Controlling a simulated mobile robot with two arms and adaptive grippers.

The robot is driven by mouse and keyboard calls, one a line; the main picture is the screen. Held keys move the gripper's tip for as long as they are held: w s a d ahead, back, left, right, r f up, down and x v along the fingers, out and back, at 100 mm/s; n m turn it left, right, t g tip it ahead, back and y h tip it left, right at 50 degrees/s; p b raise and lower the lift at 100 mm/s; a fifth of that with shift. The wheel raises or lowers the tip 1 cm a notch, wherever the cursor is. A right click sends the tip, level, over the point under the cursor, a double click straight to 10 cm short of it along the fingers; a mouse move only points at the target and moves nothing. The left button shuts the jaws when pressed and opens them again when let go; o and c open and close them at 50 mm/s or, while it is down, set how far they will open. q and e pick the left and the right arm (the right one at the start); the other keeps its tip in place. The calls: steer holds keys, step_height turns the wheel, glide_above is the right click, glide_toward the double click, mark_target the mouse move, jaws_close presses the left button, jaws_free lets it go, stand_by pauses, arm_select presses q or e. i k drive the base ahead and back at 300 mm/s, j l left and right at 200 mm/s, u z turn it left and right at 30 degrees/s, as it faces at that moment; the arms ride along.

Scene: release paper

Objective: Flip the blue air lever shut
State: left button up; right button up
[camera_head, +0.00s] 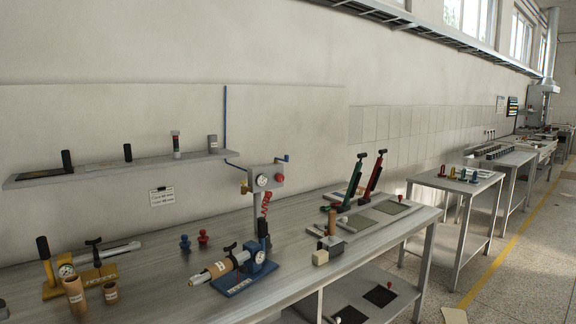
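A grey air unit (265,187) stands at the back of the long grey table against the wall. A blue air pipe (226,120) runs down the wall and bends to a brass fitting at the unit's left. Neither of my grippers is in view.
On the long table (190,250) stand a blue press with a gauge (247,272), a yellow press (65,272), small blue and red stamps, and red and green lever tools (372,177). A wall shelf (120,166) is at the left. A second table (455,183) stands to the right.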

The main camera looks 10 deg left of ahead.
mark_target(286, 157)
steer(key=i+l+u, duration=0.1)
steer(key=i+l, duration=0.15)
steer(key=i+l+u, duration=0.25)
steer(key=i+l, duration=0.2)
steer(key=l, duration=0.2)
steer(key=i+l+u, duration=0.15)
steer(key=l, duration=0.2)
steer(key=i+l+u, duration=0.1)
steer(key=i+l, duration=0.15)
steer(key=i+l+u, duration=0.1)
steer(key=l, duration=0.4)
steer(key=i, duration=0.1)
